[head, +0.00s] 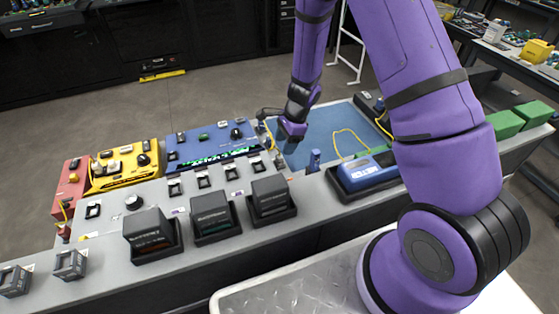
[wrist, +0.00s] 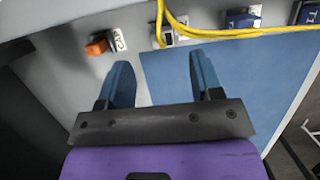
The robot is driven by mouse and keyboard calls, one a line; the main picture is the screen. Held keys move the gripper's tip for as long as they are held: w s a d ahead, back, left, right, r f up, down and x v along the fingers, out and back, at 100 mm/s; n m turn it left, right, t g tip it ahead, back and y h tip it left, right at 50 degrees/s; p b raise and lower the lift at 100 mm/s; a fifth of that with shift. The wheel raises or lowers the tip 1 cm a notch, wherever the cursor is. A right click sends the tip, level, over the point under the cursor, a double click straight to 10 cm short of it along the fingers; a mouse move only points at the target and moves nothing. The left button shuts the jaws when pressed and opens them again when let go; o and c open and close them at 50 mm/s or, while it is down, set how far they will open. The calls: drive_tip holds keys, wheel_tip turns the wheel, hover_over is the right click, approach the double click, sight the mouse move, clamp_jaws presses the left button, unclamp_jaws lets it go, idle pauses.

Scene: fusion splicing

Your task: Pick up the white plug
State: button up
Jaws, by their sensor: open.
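My gripper (head: 292,130) is over the left part of the blue mat in the head view. In the wrist view its two blue fingers (wrist: 161,68) stand apart with nothing between them. A small pale piece with a dark face (wrist: 170,33) sits beyond the fingertips, against the yellow cable (wrist: 205,32). It may be the white plug, but I cannot tell for sure. In the head view no white plug can be made out near my gripper; the yellow cable (head: 268,132) shows just left of it.
An orange piece (wrist: 97,45) sits beside a "CAP" label (wrist: 119,40). The blue mat (head: 335,122) is mostly bare. A blue device (head: 367,170) stands to its right; black-based modules (head: 211,216) line the front. Blue and yellow (head: 124,163) panels stand left.

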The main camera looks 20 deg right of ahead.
sight(280, 156)
drive_tip(key=shift+x, duration=3.3)
drive_tip(key=shift+w, duration=0.15)
drive_tip(key=c, duration=1)
